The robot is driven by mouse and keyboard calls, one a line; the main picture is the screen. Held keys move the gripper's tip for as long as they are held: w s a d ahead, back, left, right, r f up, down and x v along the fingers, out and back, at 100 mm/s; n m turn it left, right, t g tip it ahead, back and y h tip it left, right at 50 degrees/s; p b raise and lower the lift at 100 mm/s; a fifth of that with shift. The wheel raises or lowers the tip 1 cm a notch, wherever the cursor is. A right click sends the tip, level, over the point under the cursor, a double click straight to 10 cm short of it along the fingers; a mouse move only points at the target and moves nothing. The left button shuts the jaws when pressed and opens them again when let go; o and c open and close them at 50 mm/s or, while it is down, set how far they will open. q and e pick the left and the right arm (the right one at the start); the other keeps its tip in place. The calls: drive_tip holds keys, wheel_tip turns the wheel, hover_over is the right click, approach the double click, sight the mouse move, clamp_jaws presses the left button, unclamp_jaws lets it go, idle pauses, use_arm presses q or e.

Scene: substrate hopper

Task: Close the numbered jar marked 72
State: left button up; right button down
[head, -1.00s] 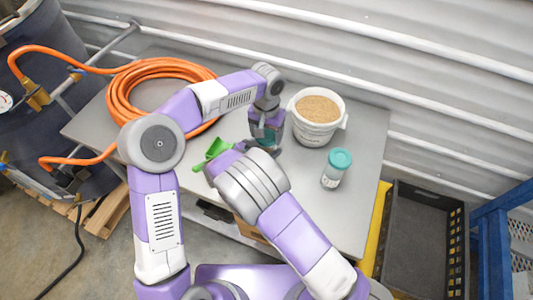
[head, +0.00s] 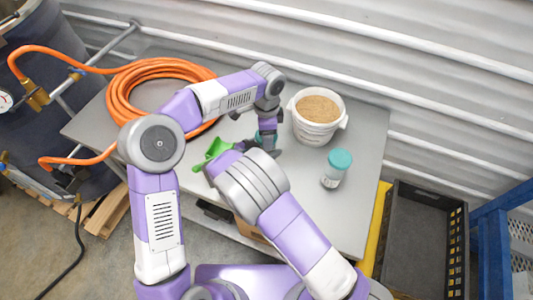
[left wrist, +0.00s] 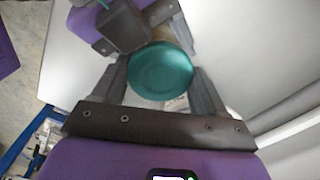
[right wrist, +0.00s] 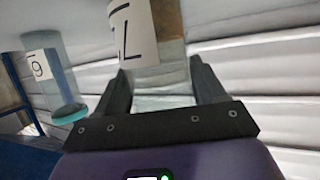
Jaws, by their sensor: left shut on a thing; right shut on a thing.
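A clear jar (right wrist: 172,52) with brown contents and a white label stands between my right gripper's fingers (right wrist: 163,95). The label shows only one upside-down character, likely a 7; the rest is cut off. My right gripper is shut on this jar; in the head view my right forearm hides it. My left gripper (left wrist: 160,88) is shut on a teal lid (left wrist: 160,72) over the jar's top. Part of the lid also shows in the head view (head: 266,138). I cannot tell whether the lid is fully seated.
Another teal-lidded jar (head: 334,176) stands on the grey table (head: 360,140); its label reads upside down in the right wrist view (right wrist: 40,64). A white bucket of tan substrate (head: 316,130), a green scoop (head: 214,149) and a coiled orange hose (head: 125,98) are nearby. A black crate (head: 422,245) is at right.

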idle(0.3)
use_arm(q)
drive_tip(key=o, duration=1.2)
drive_tip(key=shift+c, duration=0.2)
drive_tip(key=shift+s, duration=0.1)
drive_tip(key=shift+r, duration=2.3)
drive_tip(key=shift+c, duration=0.4)
